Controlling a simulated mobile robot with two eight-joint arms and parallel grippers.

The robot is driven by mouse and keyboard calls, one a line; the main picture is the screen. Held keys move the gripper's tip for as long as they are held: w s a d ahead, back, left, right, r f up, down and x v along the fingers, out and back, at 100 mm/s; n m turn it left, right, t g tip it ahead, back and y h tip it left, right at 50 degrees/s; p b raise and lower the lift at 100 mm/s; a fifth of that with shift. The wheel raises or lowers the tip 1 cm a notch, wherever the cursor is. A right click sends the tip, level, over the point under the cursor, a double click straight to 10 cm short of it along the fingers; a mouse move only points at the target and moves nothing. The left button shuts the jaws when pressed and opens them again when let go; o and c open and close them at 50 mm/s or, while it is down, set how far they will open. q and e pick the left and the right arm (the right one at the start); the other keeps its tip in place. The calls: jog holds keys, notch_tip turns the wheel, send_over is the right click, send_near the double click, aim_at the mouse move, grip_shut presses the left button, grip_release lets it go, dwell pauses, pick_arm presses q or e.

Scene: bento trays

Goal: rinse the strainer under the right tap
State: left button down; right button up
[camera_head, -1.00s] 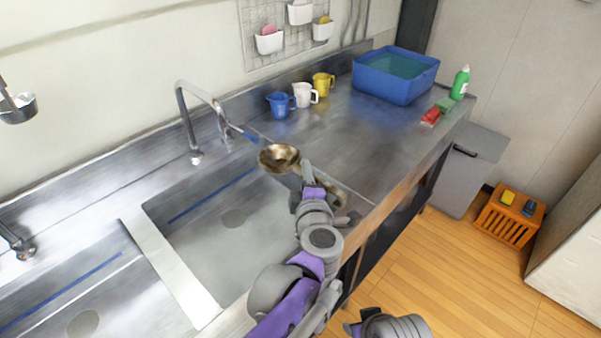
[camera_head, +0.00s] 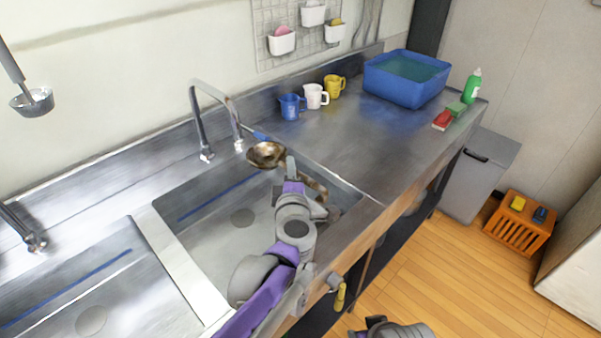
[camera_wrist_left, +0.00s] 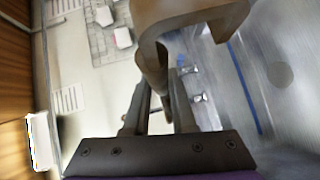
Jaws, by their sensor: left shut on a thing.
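The strainer (camera_head: 266,154), a brownish metal bowl, is in the air over the back right corner of the right sink (camera_head: 205,235). My left gripper (camera_head: 291,175) is shut on its handle side. In the left wrist view, the brown strainer (camera_wrist_left: 190,22) fills the top and part of it lies between my fingers (camera_wrist_left: 157,105). The right tap (camera_head: 197,118), a bent metal pipe with a blue lever, stands behind the sink, left of the strainer and apart from it. No water stream is visible. Only a piece of my right arm shows at the bottom; its gripper is out of view.
A blue cup (camera_head: 291,106), white cup (camera_head: 315,96) and yellow cup (camera_head: 335,86) stand at the back of the counter. A blue tub (camera_head: 400,90) is beyond them. The left sink (camera_head: 80,285) is empty. The middle counter is clear.

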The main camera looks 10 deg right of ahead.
aim_at(263, 169)
pick_arm(q)
jog(key=shift+w+a+f+b, duration=0.1)
jog(key=shift+w+a+f, duration=0.15)
jog(key=shift+w+a, duration=0.65)
jog(key=shift+w+a+f+b, duration=0.15)
jog(key=shift+w+a+f, duration=0.15)
jog(key=shift+w+a, duration=0.55)
jog(key=shift+w+a+f+b, duration=0.1)
jog(key=shift+w+a+f, duration=0.15)
jog(key=shift+w+a, duration=0.65)
pick_arm(e)
jog(key=shift+f, duration=0.35)
pick_arm(q)
jog(key=shift+s+a, duration=0.3)
pick_arm(e)
jog(key=shift+o, duration=0.3)
